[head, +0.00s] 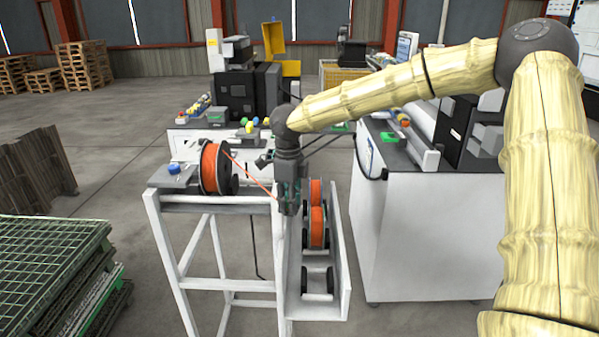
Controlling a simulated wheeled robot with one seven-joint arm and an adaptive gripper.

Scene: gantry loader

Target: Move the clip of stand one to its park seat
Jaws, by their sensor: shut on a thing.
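A white-framed stand (160,235) bears a large orange spool (209,167) at the middle left. A blue knob (174,169) sits on its grey top plate, left of the spool. An orange strand (250,178) runs from the spool down to the right, to my gripper. My gripper (290,208) points down at the stand's right end. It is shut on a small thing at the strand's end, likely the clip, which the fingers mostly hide. I cannot make out the park seat.
A white rack (343,270) right of the gripper holds orange spools (317,226). A white cabinet (430,235) stands further right, beside my arm. Green grating (50,255) is stacked at lower left. A bench with machines (245,90) stands behind.

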